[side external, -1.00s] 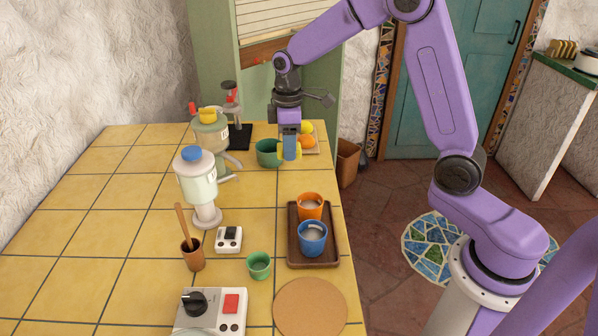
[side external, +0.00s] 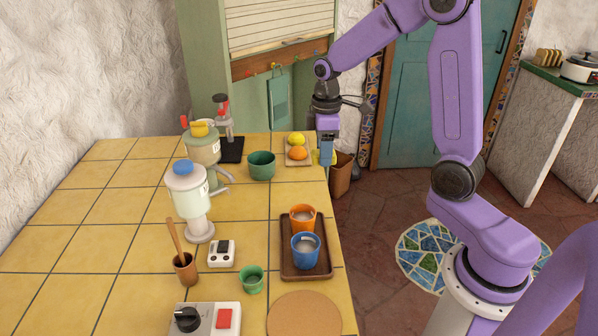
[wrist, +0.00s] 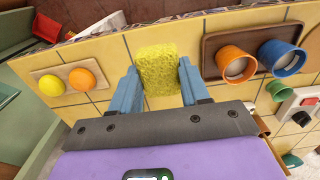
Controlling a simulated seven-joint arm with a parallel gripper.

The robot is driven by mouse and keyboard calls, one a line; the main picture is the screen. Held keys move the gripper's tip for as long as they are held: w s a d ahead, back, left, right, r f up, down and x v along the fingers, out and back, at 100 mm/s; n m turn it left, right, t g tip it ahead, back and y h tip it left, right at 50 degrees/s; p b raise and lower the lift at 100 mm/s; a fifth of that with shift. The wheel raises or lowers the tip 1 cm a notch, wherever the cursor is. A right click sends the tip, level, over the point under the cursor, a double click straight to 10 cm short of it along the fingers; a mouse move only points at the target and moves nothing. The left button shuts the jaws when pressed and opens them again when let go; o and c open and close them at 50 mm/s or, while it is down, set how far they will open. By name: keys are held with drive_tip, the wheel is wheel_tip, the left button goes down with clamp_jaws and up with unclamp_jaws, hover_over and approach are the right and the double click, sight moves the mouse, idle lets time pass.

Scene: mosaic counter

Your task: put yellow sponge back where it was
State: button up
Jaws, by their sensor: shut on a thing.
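The yellow sponge (wrist: 158,66) is held upright between the two blue fingers of my gripper (wrist: 158,80) in the wrist view. In the side view my gripper (side external: 326,158) is at the counter's far right edge, right of the fruit board; only a sliver of the yellow sponge (side external: 334,158) shows beside the fingers. Whether the sponge's lower end is above the counter or past its edge is hard to tell from the side.
A board (side external: 291,162) with a lemon and an orange is just left of my gripper. A brown tray (side external: 314,274) with orange and blue cups lies nearer. A green bowl (side external: 261,166) stands further left. A brown bin (side external: 341,176) is on the floor beyond the edge.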

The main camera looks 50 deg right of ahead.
drive_tip(key=w+f, duration=0.2)
drive_tip(key=w, duration=0.3)
hover_over(299, 181)
drive_tip(key=s, duration=0.1)
wheel_tip(299, 181, down, 4)
drive_tip(key=shift+f, duration=0.2)
drive_tip(key=shift+w+f, duration=0.45)
drive_tip(key=shift+f, duration=0.15)
drive_tip(key=shift+w+f, duration=0.1)
drive_tip(key=shift+f, duration=1.5)
drive_tip(key=shift+f, duration=0.1)
drive_tip(key=o, duration=1)
